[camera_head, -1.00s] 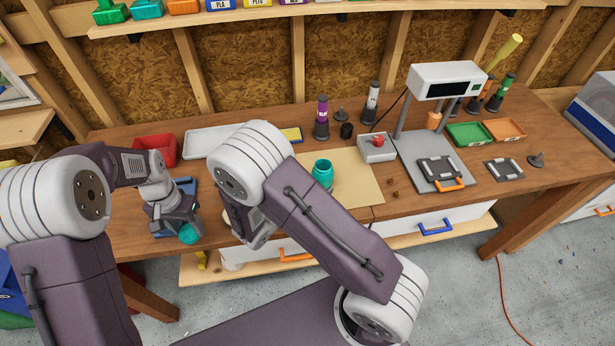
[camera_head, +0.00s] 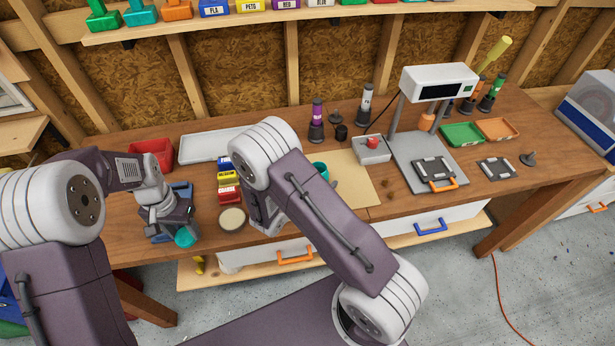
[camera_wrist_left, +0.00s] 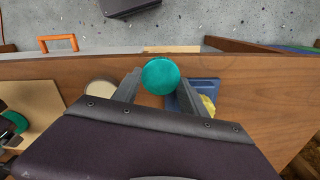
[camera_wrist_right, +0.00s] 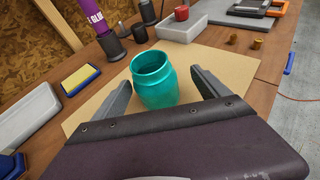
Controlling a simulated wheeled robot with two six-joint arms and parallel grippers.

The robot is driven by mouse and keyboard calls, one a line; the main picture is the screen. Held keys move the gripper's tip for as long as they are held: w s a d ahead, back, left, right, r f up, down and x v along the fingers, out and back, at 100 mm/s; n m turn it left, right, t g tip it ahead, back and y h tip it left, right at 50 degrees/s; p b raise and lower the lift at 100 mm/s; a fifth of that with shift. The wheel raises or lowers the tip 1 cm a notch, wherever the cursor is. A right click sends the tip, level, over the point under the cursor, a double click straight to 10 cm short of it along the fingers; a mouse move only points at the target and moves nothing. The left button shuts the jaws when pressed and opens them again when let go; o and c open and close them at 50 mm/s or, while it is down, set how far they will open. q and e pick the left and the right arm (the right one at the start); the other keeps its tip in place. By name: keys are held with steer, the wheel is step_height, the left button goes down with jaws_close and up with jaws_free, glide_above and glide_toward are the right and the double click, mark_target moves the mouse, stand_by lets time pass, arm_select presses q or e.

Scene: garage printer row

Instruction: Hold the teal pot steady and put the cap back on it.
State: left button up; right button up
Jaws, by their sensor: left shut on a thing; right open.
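The teal pot (camera_wrist_right: 154,80) stands upright and open-topped on the tan mat (camera_wrist_right: 225,68). In the head view only part of the pot (camera_head: 320,169) shows past my right arm. My right gripper (camera_wrist_right: 161,84) is open, with a finger on either side of the pot and visible gaps to it. Its fingers are hidden in the head view. My left gripper (camera_wrist_left: 158,88) is shut on the round teal cap (camera_wrist_left: 160,76). It holds the cap (camera_head: 186,238) near the bench's front edge at the left, well apart from the pot.
Near my left gripper are a blue tray (camera_head: 181,190), a cream disc (camera_head: 232,219) and coloured boxes (camera_head: 228,178). A red bin (camera_head: 152,152) is behind.

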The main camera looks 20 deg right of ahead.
mark_target(322, 171)
arm_select(q)
steer(key=shift+r+p, duration=0.65)
steer(key=shift+p, duration=0.05)
arm_select(e)
steer(key=x, duration=0.5)
steer(key=shift+w+a+f, duration=0.1)
steer(key=shift+w+f, duration=0.05)
steer(key=shift+w, duration=0.25)
steer(key=shift+a, duration=0.1)
steer(key=c, duration=1.5)
arm_select(q)
steer(key=shift+d, duration=0.1)
arm_select(e)
steer(key=shift+r, duration=0.2)
